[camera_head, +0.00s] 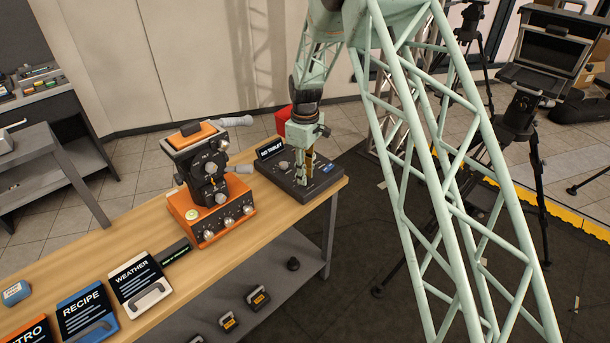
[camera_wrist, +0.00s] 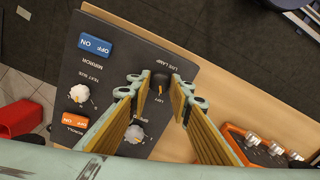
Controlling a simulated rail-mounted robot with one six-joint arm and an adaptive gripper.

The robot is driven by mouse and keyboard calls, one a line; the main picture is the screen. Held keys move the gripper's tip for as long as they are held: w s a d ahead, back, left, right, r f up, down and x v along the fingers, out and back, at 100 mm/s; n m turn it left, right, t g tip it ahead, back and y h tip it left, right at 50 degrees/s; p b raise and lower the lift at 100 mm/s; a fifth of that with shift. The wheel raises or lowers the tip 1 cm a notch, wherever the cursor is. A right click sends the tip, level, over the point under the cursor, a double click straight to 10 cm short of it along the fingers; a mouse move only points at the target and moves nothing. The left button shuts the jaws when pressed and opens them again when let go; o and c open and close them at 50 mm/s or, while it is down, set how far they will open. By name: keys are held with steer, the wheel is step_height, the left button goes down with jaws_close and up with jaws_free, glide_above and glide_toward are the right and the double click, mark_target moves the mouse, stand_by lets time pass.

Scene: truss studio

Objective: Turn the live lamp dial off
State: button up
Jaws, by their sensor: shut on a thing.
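A dark control panel (camera_head: 322,187) lies on the far right end of the wooden table. In the wrist view the panel (camera_wrist: 110,65) carries a small black dial (camera_wrist: 160,81) beside the printing "LIVE LAMP". My gripper (camera_head: 302,180) points down over the panel in the head view. In the wrist view my gripper (camera_wrist: 158,88) has its two fingers on either side of the black dial and is shut on it. The dial's turned position is hard to read. In the head view the dial is hidden by the fingers.
The panel also has a blue switch (camera_wrist: 95,45), an orange switch (camera_wrist: 75,122) and white knobs (camera_wrist: 80,93), (camera_wrist: 134,133). An orange camera unit with knobs (camera_head: 222,222) stands left of the panel. Cards such as Weather (camera_head: 138,280) lie nearer on the table.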

steer(key=n, duration=0.4)
steer(key=shift+n, duration=1.6)
steer(key=o, duration=0.8)
steer(key=shift+o, duration=0.2)
steer(key=shift+r, duration=0.15)
step_height(320, 180, up, 12)
